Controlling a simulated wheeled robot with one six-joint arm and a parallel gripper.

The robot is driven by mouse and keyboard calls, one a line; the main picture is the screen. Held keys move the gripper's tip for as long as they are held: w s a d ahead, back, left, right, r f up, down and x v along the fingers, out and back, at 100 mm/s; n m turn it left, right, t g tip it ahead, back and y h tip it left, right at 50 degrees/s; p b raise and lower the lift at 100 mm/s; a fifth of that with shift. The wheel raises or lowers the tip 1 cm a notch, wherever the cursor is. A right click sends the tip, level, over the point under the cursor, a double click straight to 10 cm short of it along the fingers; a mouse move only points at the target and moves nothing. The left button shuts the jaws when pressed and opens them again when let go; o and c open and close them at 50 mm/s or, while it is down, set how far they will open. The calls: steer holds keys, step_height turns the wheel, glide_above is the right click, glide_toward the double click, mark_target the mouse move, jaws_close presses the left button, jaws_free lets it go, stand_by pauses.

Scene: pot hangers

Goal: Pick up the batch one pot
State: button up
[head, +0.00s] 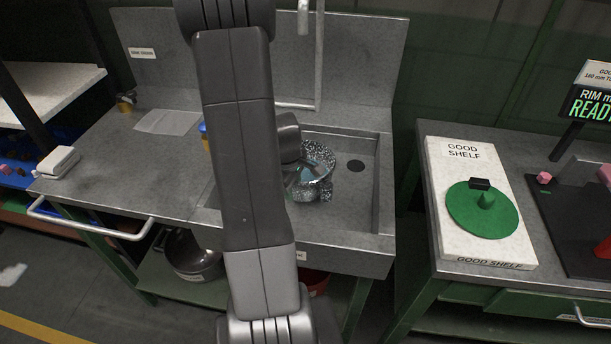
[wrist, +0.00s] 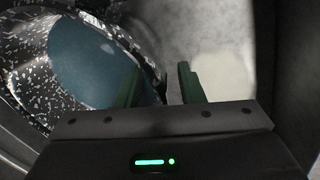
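A black-and-white speckled pot (head: 322,160) with a pale blue inside sits in the grey sink basin; no batch mark is readable on it. It also fills the upper left of the wrist view (wrist: 25,70), tilted in that picture. My gripper (wrist: 160,85) is at the pot's rim with its two green fingers apart. The left finger overlaps the blue inside and the right finger is beyond the rim, with the rim between them. Whether either finger touches the wall cannot be told. In the head view my arm hides part of the sink and pot.
A faucet (head: 319,60) rises behind the basin. A white good shelf (head: 445,215) with a green disc-shaped item (head: 470,222) stands on the right bench. A dark pot (head: 190,262) and a red item (head: 316,283) are below the sink bench. The left counter is mostly clear.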

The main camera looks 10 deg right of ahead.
jaws_close()
steer(key=shift+w+r, duration=0.1)
stand_by(1.2)
